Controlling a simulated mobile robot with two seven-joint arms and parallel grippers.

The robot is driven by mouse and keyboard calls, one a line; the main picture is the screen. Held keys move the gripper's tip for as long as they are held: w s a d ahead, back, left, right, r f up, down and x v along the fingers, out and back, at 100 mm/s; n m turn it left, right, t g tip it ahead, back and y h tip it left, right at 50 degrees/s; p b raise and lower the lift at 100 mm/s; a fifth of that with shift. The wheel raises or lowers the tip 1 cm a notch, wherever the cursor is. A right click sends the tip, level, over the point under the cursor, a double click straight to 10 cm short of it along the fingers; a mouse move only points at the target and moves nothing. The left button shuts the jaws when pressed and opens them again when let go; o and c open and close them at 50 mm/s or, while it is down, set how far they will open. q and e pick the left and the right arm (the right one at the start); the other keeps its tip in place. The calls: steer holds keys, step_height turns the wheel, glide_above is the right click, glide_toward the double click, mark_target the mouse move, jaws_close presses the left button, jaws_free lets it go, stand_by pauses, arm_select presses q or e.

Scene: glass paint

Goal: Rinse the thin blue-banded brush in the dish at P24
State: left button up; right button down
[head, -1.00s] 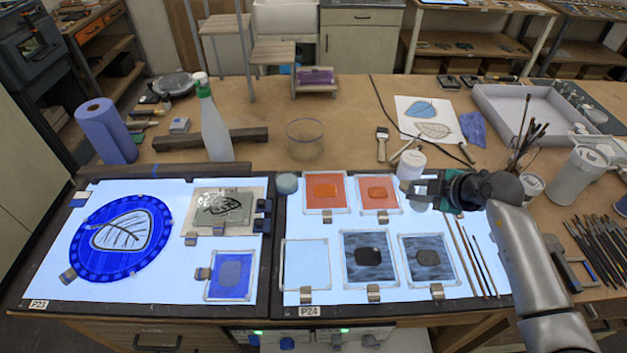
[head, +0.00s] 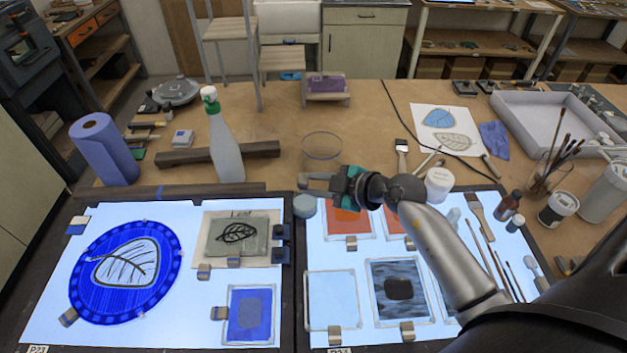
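Several thin brushes (head: 482,248) lie on the right part of the lit panel marked P24; their band colours are too small to tell. A clear round dish (head: 322,146) stands on the brown table just behind that panel. A small blue-green round pot (head: 305,206) sits at the panel's back left corner. My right gripper (head: 308,182) is in front of the clear dish and above the back edge of the panel, fingers pointing left. Its fingers look apart, with no brush seen between them. My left gripper is not in view.
My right arm covers part of the orange and grey glass tiles (head: 398,288). A spray bottle (head: 222,140) and a dark wooden bar (head: 262,150) stand left of the dish. A white jar (head: 438,184) and a flat brush (head: 402,150) are to the right.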

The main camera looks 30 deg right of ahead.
step_height(320, 180, down, 8)
steer(key=w+d+b, duration=0.1)
steer(key=b, duration=0.4)
steer(key=shift+w+r+b, duration=0.15)
steer(key=shift+w+b, duration=0.2)
steer(key=shift+w, duration=0.05)
stand_by(0.6)
